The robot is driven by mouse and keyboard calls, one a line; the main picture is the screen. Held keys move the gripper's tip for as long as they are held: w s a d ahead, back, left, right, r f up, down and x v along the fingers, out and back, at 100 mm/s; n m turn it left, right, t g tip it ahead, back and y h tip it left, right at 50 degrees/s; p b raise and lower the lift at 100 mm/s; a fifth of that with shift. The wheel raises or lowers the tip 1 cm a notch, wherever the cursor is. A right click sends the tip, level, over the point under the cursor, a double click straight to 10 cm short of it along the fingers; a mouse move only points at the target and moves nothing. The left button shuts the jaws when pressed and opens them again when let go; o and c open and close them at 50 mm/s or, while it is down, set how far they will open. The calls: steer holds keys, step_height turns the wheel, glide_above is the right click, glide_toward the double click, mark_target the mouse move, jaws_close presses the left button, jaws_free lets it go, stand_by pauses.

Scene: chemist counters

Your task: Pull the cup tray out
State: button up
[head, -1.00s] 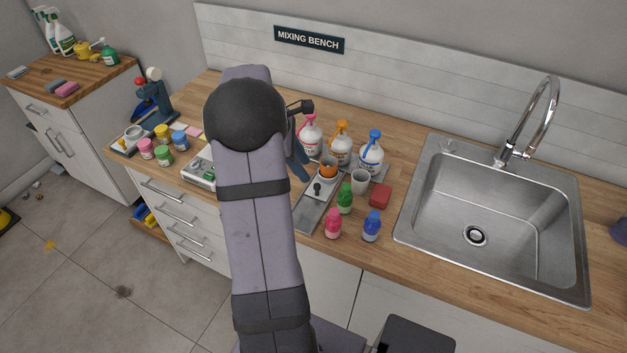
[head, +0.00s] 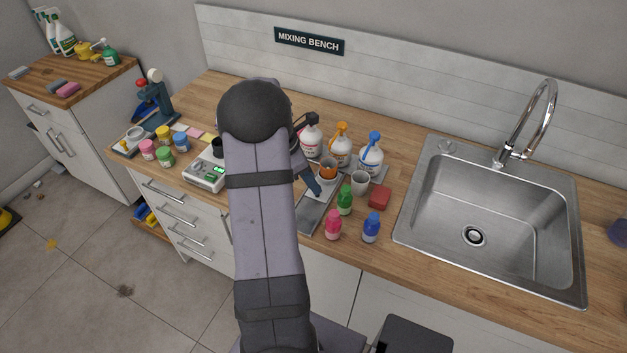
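The cup tray (head: 324,191) is a small pale plate on a grey metal track (head: 312,215) on the bench. An orange cup (head: 328,172) stands at its back end, in front of the pump bottles. My gripper (head: 314,187) reaches down from the left over the front part of the tray, where its dark knob is now hidden. Only part of a blue-grey finger shows; my arm hides the rest. I cannot tell whether the gripper touches the knob or whether its fingers are open or shut.
A sink (head: 490,215) lies further right.

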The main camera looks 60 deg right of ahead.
steer(key=shift+x, duration=1.2)
steer(key=shift+c, duration=0.6)
jaws_close()
steer(key=a, duration=1.1)
steer(key=shift+a, duration=0.4)
steer(key=shift+o, duration=0.6)
jaws_free()
steer(key=shift+a, duration=0.15)
steer(key=shift+w+r, duration=0.1)
steer(key=shift+r, duration=0.05)
